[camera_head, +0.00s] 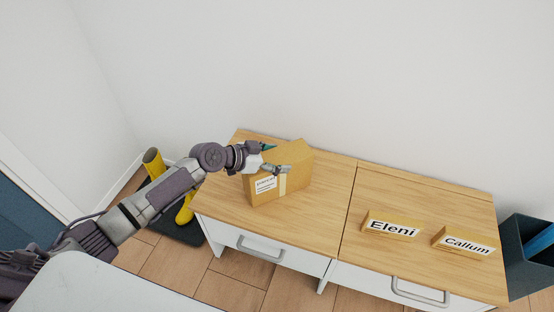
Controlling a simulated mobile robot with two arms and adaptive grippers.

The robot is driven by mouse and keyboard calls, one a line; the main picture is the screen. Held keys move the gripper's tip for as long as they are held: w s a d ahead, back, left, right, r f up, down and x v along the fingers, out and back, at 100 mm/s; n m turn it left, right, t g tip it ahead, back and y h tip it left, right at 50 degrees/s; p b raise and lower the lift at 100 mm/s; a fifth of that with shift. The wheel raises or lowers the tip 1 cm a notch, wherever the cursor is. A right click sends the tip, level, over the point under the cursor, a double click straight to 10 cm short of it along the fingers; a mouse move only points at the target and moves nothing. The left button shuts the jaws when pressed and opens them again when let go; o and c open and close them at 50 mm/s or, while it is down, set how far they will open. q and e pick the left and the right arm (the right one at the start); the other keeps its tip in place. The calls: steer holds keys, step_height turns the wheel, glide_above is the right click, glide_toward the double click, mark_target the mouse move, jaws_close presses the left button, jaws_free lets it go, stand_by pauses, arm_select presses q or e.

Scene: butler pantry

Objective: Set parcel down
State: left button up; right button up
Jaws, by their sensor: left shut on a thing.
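The parcel (296,180) is a brown cardboard box with a white label and a pale tape strip. It is at the left wooden cabinet top (325,204), and I cannot tell whether its bottom touches the wood. My left gripper (280,169) is shut on the parcel at its upper left side. The parcel hides part of the cabinet top behind it. My right gripper is not in view.
Name blocks reading Eleni (392,226) and Callum (463,243) stand on the right cabinet top (420,195). Yellow boots (154,163) stand on a dark mat at left. A dark bin (520,262) is at far right. The wood between parcel and Eleni block is clear.

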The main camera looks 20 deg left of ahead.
arm_select(q)
steer(key=shift+r, duration=0.1)
steer(key=o, duration=1.8)
steer(key=shift+c, duration=0.2)
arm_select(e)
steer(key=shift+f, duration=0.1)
arm_select(q)
steer(key=p+v, duration=0.1)
steer(key=v, duration=0.9)
steer(key=shift+s+a, duration=0.25)
steer(key=shift+s, duration=0.15)
steer(key=shift+s+a+r, duration=0.3)
steer(key=shift+a+r, duration=0.05)
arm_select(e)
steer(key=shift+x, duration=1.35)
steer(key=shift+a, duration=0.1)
